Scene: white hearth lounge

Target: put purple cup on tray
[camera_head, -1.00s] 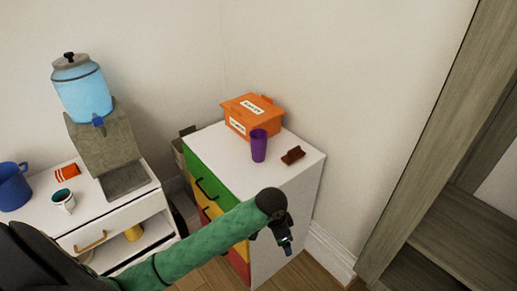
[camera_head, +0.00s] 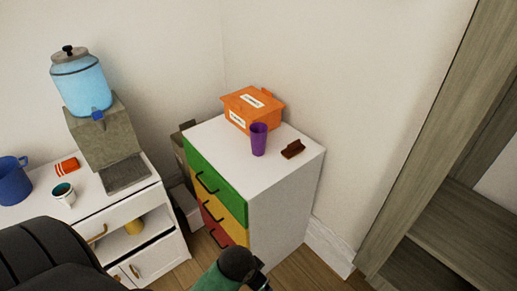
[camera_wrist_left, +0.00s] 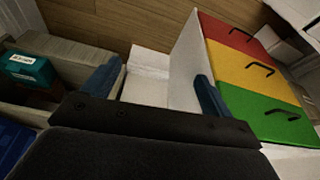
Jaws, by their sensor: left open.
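The purple cup (camera_head: 258,139) stands upright on the white top of the drawer cabinet, in front of an orange box. A dark grey tray (camera_head: 125,173) lies at the foot of the water dispenser on the white side cabinet; nothing stands on it. My left gripper shows only partly at the bottom edge of the head view (camera_head: 262,284), low in front of the drawer cabinet and apart from the cup. In the left wrist view its two blue fingers are wide apart with nothing between them (camera_wrist_left: 155,88). The cup does not show there. My right gripper is not in view.
The drawer cabinet (camera_head: 275,200) has green, yellow and red fronts. The orange box (camera_head: 252,110) and a brown object (camera_head: 293,149) stand near the cup. The dispenser (camera_head: 83,85), a white mug (camera_head: 64,194) and a blue mug (camera_head: 13,182) stand at left. Wooden shelving (camera_head: 440,150) stands at right.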

